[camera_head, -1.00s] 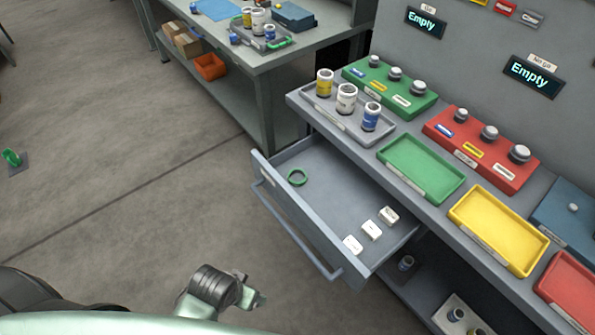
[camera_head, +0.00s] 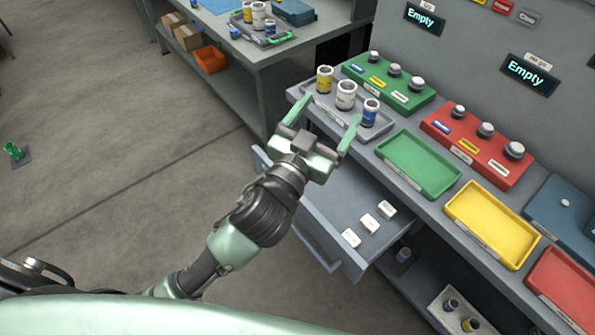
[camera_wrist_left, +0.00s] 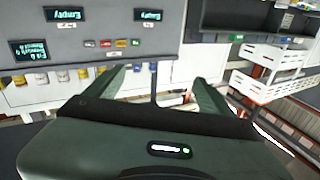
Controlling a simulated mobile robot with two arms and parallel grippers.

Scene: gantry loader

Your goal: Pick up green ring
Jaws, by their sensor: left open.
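The green ring does not show now; the place in the drawer where it lay a second ago is behind my left gripper. My left gripper (camera_head: 330,110) is open and empty, its two green fingers spread near the front edge of the grey tray with the bottles. The open drawer (camera_head: 327,208) is below it and partly covered by my left arm. In the left wrist view my open fingers (camera_wrist_left: 160,84) point toward the wall panel, and no ring shows between them. My right gripper is not in view.
Three small white blocks (camera_head: 368,223) lie in the drawer. The grey tray (camera_head: 378,128) holds a yellow, a white and a blue bottle. Green (camera_head: 418,167), yellow (camera_head: 494,226) and red trays (camera_head: 564,290) line the counter. Floor to the left is mostly clear.

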